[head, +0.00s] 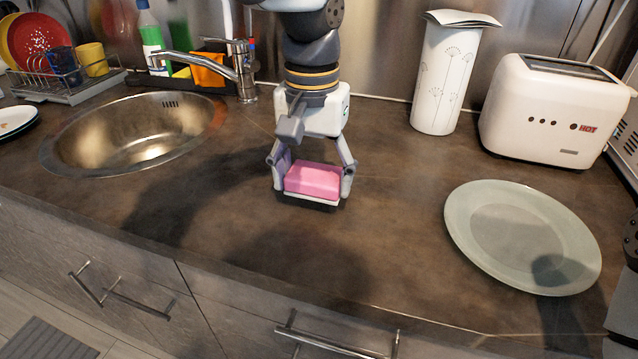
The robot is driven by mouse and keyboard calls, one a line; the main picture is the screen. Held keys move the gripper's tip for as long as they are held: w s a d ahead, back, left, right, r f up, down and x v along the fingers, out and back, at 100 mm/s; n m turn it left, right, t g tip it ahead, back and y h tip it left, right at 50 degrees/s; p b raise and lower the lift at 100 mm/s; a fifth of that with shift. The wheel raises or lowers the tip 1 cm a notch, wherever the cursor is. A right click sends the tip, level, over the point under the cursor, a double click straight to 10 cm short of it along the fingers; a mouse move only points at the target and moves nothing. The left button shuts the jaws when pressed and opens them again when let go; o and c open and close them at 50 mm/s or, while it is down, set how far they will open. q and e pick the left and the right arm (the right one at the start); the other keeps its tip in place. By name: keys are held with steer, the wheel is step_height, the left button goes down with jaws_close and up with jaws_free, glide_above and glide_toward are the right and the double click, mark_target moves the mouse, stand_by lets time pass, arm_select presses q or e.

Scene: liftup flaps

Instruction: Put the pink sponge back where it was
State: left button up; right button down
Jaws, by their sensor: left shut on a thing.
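The pink sponge (314,180), with a pale layer along its lower edge, is held between the fingers of my left gripper (312,188) in the middle of the head view. The gripper points down and is shut on the sponge's two short ends. The sponge is over the brown counter, right of the sink; I cannot tell how high above the surface it is. My right gripper is not in view; only a dark part of my right arm shows at the right edge.
The round metal sink (130,130) and its faucet (240,70) are at left. Behind the faucet are an orange cloth (207,70) and a bottle (152,40). A pale plate (520,235), white canister (440,80) and toaster (550,110) are at right. Counter in front is clear.

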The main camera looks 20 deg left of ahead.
mark_target(313, 193)
arm_select(q)
step_height(313, 193, down, 3)
steer(key=shift+w+f, duration=0.1)
steer(key=shift+f, duration=0.05)
steer(key=shift+f, duration=0.1)
steer(key=o, duration=1)
step_height(313, 193, up, 12)
steer(key=shift+r, duration=0.1)
